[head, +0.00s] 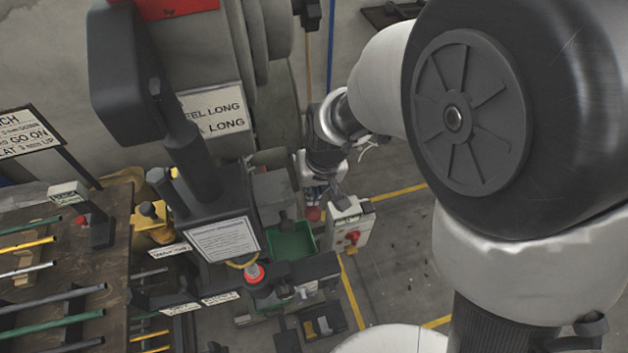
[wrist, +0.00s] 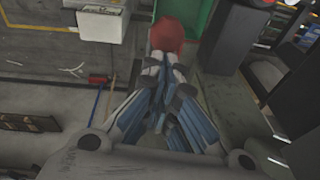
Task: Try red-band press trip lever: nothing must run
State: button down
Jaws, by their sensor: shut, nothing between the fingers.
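The press with the red band (head: 165,8) fills the upper left of the head view. A red ball knob (head: 313,213) is at its right side, just below my gripper (head: 314,198). In the wrist view the same red knob (wrist: 170,34) is right beyond the fingertips of my gripper (wrist: 168,65). The fingers are shut and empty. They look very close to the knob; I cannot tell whether they touch it. The lever's shaft is mostly hidden.
A pale box with a red rotary switch (head: 352,238) stands close right of the gripper. A green tray (head: 292,241) lies below left. A red push button (head: 254,273) is at the press front. A bench with rods (head: 110,235) is at left. Floor at right is clear.

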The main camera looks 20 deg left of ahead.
jog(key=shift+s+f+b, duration=0.1)
jog(key=shift+f+b, duration=0.45)
jog(key=shift+b, duration=0.35)
jog(key=shift+t+y, duration=0.3)
jog(key=shift+t, duration=0.3)
jog(key=f+b, duration=0.4)
jog(key=b, duration=0.1)
jog(key=s+f+b, duration=0.1)
jog(key=f+b, duration=0.1)
jog(key=f, duration=0.1)
jog(key=shift+d, duration=0.3)
jog(key=shift+w, duration=0.1)
jog(key=p+v, duration=0.6)
jog(key=v, duration=0.7)
jog(key=shift+s+d, duration=0.25)
jog(key=shift+d, duration=0.05)
